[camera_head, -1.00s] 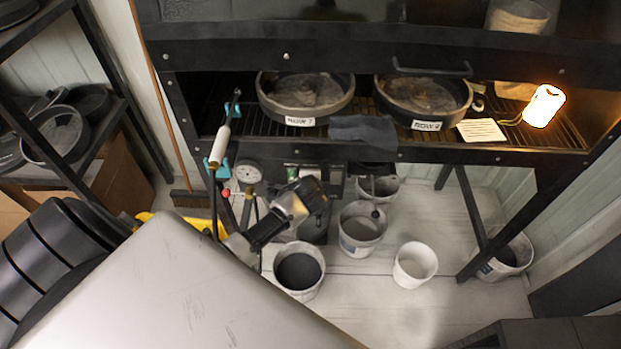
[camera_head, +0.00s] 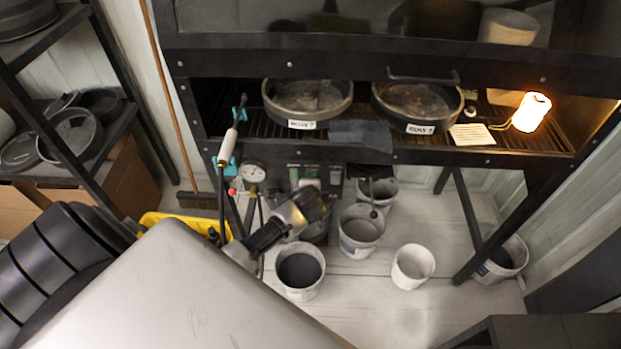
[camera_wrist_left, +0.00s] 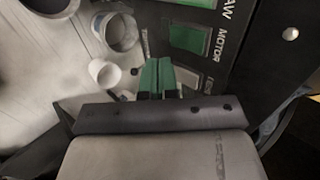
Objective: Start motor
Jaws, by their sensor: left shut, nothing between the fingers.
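A dark control panel (camera_head: 337,177) with green and pale patches sits under the rack in the head view, partly hidden by my left wrist. In the left wrist view the panel (camera_wrist_left: 240,45) carries the word MOTOR beside a green square button (camera_wrist_left: 188,38). Another green patch (camera_wrist_left: 200,2) is cut by the top edge. My left gripper (camera_wrist_left: 157,75) has its green fingers shut together and empty, just below and left of the green square button in the picture. The gripper (camera_head: 318,201) appears in front of the panel in the head view; contact cannot be told. My right gripper is not in view.
Two round pans (camera_head: 308,98) (camera_head: 417,103) stand on the rack above. A lit lamp (camera_head: 532,110) is at its right. A white-handled tool (camera_head: 229,146) and a gauge (camera_head: 252,174) are left of the panel. Several buckets (camera_head: 413,267) stand on the floor below.

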